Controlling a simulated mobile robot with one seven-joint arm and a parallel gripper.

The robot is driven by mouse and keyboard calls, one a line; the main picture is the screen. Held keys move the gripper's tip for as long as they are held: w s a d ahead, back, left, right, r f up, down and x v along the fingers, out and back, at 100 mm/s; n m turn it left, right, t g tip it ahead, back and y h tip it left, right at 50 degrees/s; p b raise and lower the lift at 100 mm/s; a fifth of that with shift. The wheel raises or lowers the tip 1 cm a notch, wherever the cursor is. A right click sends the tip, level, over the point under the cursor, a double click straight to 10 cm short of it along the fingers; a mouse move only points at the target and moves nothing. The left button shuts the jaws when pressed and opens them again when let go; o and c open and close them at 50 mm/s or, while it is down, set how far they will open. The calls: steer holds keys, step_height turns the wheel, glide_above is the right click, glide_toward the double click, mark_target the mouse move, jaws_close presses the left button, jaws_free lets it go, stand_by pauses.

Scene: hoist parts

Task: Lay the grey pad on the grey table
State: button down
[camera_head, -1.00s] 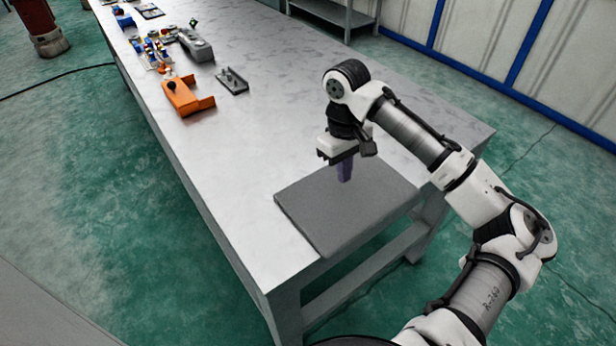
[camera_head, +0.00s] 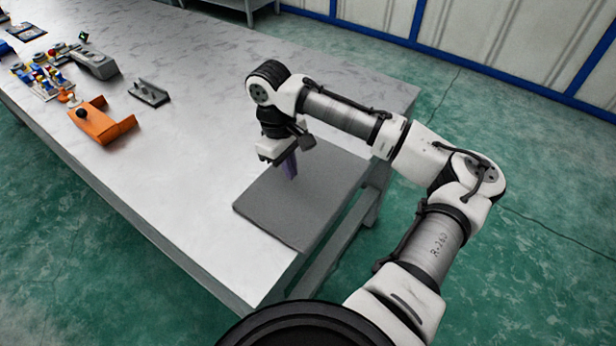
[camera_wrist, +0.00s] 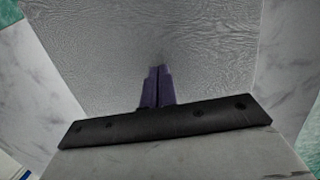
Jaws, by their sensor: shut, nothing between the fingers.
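The grey pad (camera_head: 300,205) is a flat square slab lying on the near right end of the grey table (camera_head: 190,180), with its right side at the table's edge. My gripper (camera_head: 291,178) points down over the pad with its purple fingers shut and nothing between them. In the wrist view the closed fingers (camera_wrist: 158,72) stand in front of the pad's textured top (camera_wrist: 200,40), which fills the middle. I cannot tell whether the fingertips touch the pad.
An orange part (camera_head: 102,122) and a dark grey bracket (camera_head: 149,92) lie on the left of the table. A grey hoist part (camera_head: 95,62) and several small coloured parts (camera_head: 45,75) lie farther back. The table's middle is clear. A blue-framed wall (camera_head: 480,60) stands behind.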

mark_target(310, 191)
steer(key=s+d, duration=0.1)
steer(key=d, duration=0.1)
steer(key=s+d+p, duration=0.1)
steer(key=s+d, duration=0.1)
steer(key=shift+r, duration=0.15)
steer(key=shift+s+d+p, duration=0.1)
steer(key=shift+s+p, duration=0.05)
steer(key=shift+p, duration=0.2)
steer(key=shift+f, duration=0.9)
steer(key=shift+f, duration=0.1)
steer(key=shift+w+a, duration=0.5)
steer(key=shift+a, duration=0.3)
steer(key=shift+w+a, duration=0.5)
steer(key=shift+a, duration=0.25)
